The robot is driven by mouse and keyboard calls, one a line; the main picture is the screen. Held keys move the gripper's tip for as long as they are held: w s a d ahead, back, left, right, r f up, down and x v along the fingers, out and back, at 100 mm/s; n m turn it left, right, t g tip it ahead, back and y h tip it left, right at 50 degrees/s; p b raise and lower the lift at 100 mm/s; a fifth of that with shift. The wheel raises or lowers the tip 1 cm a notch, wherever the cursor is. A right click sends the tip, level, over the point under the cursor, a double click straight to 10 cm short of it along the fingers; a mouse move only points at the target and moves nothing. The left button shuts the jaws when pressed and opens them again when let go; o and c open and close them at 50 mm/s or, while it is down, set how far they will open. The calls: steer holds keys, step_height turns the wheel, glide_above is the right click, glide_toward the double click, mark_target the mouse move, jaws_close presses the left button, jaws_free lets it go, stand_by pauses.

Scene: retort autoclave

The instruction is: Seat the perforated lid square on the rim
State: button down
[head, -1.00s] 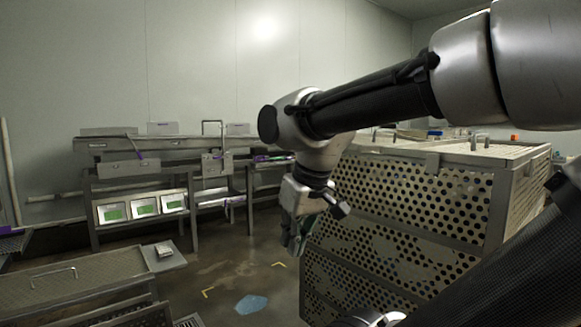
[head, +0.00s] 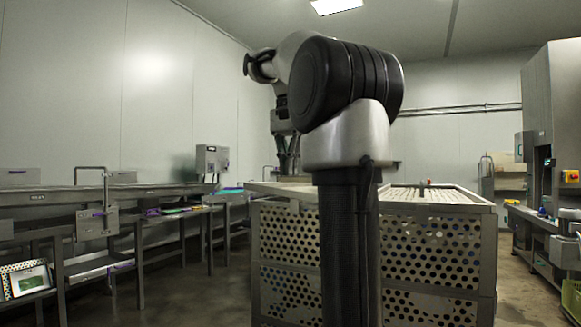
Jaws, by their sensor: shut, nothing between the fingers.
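A large perforated metal basket (head: 436,248) stands in the middle of the head view. A flat metal plate, seemingly the lid (head: 265,187), lies at the top left of the basket and juts slightly past its left side. A pale perforated surface (head: 432,195) shows inside the rim on the right; I cannot tell whether it belongs to the same plate. My gripper (head: 288,168) points down just above the plate, shut and empty. Whether it touches the plate cannot be told. My arm hides the middle of the basket top, so how the lid meets the rim is unclear.
A metal bench (head: 95,197) runs along the left wall, with a grey control box (head: 212,160) beyond it. A tall steel machine (head: 552,130) and a low conveyor (head: 535,225) stand at the right. Floor (head: 190,290) is open between bench and basket.

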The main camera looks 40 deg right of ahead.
mark_target(295, 192)
steer(key=d+f, duration=0.1)
steer(key=f, duration=0.1)
steer(key=w+f, duration=0.1)
steer(key=f, duration=0.1)
steer(key=d+f, duration=0.1)
steer(key=f, duration=0.2)
steer(key=shift+w+d, duration=0.15)
steer(key=shift+d, duration=0.15)
steer(key=shift+w+d, duration=0.2)
steer(key=shift+d, duration=0.3)
